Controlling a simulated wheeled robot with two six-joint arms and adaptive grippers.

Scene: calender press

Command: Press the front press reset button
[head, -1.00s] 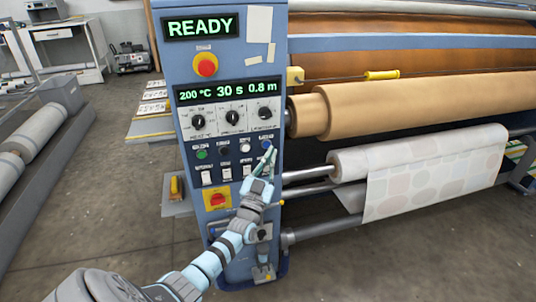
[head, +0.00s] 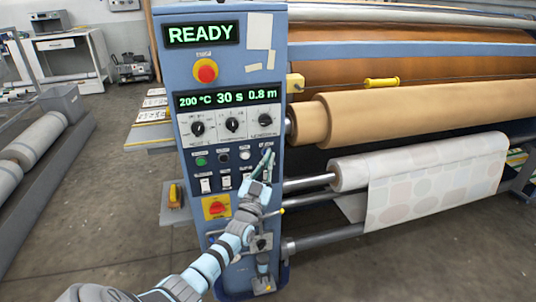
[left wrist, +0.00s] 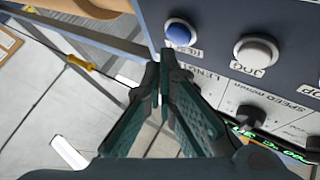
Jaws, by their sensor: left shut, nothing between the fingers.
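The blue reset button (left wrist: 180,33), labelled RESET, is on the press's control panel in the left wrist view. The white JOG button (left wrist: 256,50) is beside it. My left gripper (left wrist: 160,62) is shut and empty, its fingertips close to the panel beside the blue button. I cannot tell whether they touch the panel. In the head view my left gripper (head: 267,158) is at the right end of the button row and largely covers the blue button. The display (head: 200,34) reads READY. My right gripper is not in view.
A red emergency button (head: 205,70), three knobs and a red rotary switch (head: 217,208) are on the same panel. Rolls of brown (head: 410,112) and patterned material (head: 440,170) are to the right. Open floor (head: 110,215) lies to the left.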

